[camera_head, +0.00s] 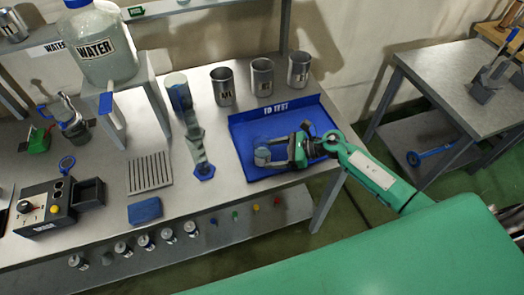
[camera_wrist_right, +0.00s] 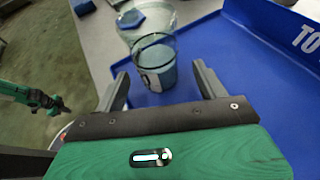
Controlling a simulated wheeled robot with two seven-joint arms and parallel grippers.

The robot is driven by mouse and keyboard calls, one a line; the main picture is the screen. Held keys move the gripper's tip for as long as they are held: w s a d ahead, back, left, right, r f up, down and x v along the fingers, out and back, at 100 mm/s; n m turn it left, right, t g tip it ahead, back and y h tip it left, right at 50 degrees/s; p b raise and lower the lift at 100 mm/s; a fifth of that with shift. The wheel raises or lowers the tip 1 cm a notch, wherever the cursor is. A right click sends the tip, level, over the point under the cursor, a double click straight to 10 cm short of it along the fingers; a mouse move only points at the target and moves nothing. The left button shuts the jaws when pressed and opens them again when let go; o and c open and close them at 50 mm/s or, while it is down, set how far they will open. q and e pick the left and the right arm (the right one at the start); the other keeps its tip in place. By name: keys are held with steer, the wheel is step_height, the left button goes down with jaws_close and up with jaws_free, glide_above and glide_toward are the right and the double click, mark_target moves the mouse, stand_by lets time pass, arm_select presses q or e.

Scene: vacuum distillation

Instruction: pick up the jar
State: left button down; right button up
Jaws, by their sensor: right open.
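The jar (camera_head: 262,157) is small, clear glass, and stands in the left part of the blue tray (camera_head: 307,108). My right gripper (camera_head: 272,154) is open, low over the tray, with its fingers pointing left at the jar. In the right wrist view the jar (camera_wrist_right: 156,62) shows upright between the two spread fingertips (camera_wrist_right: 160,74), with a bluish lower part and a partly visible label. I cannot tell whether either finger touches it. A green arm, probably my left, ends in a small dark gripper (camera_wrist_right: 48,103) at the left of the wrist view; its jaws are too small to read.
The tray's raised back wall stands behind the jar. Several metal cups (camera_head: 262,77) stand behind the tray. A water jug (camera_head: 103,45) sits on a raised stand farther left.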

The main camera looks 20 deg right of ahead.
mark_target(262, 154)
steer(key=a+p, duration=0.1)
steer(key=w+a, duration=0.1)
steer(key=a, duration=0.1)
steer(key=shift+w+a+f+p, duration=0.1)
steer(key=shift+f+p, duration=0.1)
steer(key=shift+p, duration=0.2)
steer(key=shift+w+a+f, duration=0.15)
steer(key=shift+a+f, duration=0.15)
steer(key=shift+f, duration=0.05)
steer(key=c, duration=1.2)
